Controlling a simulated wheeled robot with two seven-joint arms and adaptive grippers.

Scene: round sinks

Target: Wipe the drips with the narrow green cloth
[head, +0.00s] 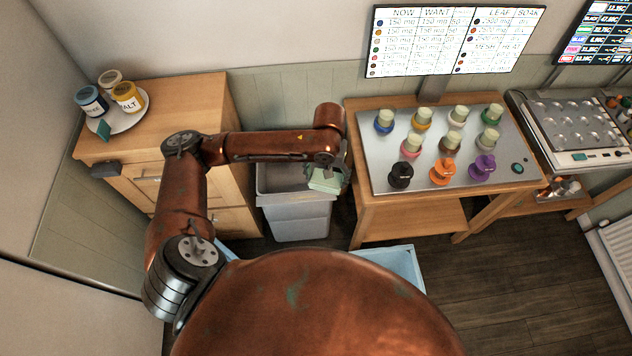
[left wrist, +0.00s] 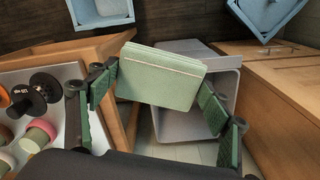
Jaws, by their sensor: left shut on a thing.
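A pale green folded cloth (head: 324,182) with a light stripe along one edge is held by my left gripper (head: 326,170). In the left wrist view the cloth (left wrist: 160,75) sits between the two green-padded fingers of the gripper (left wrist: 160,103). The gripper is shut on it. Cloth and gripper are over the right part of a grey bin (head: 298,215), between the wooden cabinet and the table. I cannot make out any drips in either view. My right gripper is not in view.
A metal board (head: 380,170) with several capped bottles and black, orange and purple pieces lies on the wooden table (head: 372,208) to the right. A cabinet (head: 185,100) with jars on a round tray (head: 128,124) stands left. Blue crates (left wrist: 100,12) are on the floor.

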